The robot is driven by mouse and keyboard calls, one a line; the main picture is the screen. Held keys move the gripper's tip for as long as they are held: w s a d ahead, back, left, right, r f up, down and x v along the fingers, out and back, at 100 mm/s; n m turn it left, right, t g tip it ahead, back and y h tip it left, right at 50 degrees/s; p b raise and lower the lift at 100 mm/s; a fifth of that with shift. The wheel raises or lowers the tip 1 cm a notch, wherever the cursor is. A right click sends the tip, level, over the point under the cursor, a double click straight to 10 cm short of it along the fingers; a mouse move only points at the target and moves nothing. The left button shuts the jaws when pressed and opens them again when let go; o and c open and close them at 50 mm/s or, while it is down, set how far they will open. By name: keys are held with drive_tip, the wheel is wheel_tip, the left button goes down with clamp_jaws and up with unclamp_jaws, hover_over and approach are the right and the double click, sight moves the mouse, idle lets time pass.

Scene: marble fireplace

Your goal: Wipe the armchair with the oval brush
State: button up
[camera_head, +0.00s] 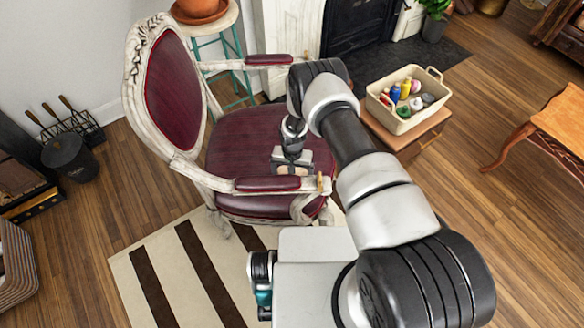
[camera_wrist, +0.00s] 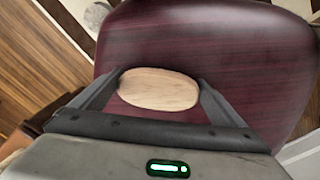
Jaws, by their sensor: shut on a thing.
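The armchair (camera_head: 236,143) has a white carved frame and dark red upholstery, and stands left of centre in the head view. Its red seat (camera_wrist: 220,45) fills much of the wrist view. My gripper (camera_head: 293,166) is over the front part of the seat, inside the near armrest. It is shut on the oval brush (camera_wrist: 158,89), whose pale wooden back shows between the two fingers in the wrist view. The brush's bristles are hidden beneath it. I cannot tell whether the brush touches the seat.
The chair's near armrest (camera_head: 267,184) is close to my gripper. A cream basket (camera_head: 408,122) of bottles sits on a wooden stand to the right. A teal stool with a terracotta pot (camera_head: 200,10) stands behind the chair. A striped rug (camera_head: 165,262) lies in front.

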drive_tip(key=shift+s+a+f+b, duration=0.15)
drive_tip(key=shift+a+b, duration=0.1)
drive_tip(key=shift+b, duration=0.05)
drive_tip(key=shift+a+b, duration=0.5)
drive_tip(key=shift+a, duration=0.05)
drive_tip(key=w+b, duration=0.2)
drive_tip(key=b, duration=0.1)
drive_tip(key=shift+w, duration=0.3)
drive_tip(key=shift+w+r+b, duration=0.2)
drive_tip(key=shift+w+b, duration=0.25)
drive_tip(key=shift+w+f+b, duration=0.2)
drive_tip(key=shift+w+b, duration=0.45)
drive_tip(key=shift+b, duration=0.4)
drive_tip(key=shift+w+a+b, duration=0.1)
drive_tip(key=shift+w+b, duration=0.65)
drive_tip(key=shift+b, duration=0.35)
drive_tip(key=shift+w+b, duration=0.3)
drive_tip(key=shift+b, duration=0.05)
drive_tip(key=shift+w+f+b, duration=0.1)
drive_tip(key=shift+w+b, duration=0.55)
drive_tip(key=shift+b, duration=0.45)
drive_tip(key=w+b, duration=0.2)
drive_tip(key=shift+r+b, duration=0.2)
drive_tip(key=shift+b, duration=0.15)
drive_tip(key=shift+w+b, duration=0.5)
drive_tip(key=shift+w, duration=0.2)
drive_tip(key=shift+w+a+r, duration=0.1)
drive_tip(key=shift+w+r, duration=0.05)
drive_tip(key=shift+w, duration=0.95)
drive_tip(key=shift+w, duration=1.55)
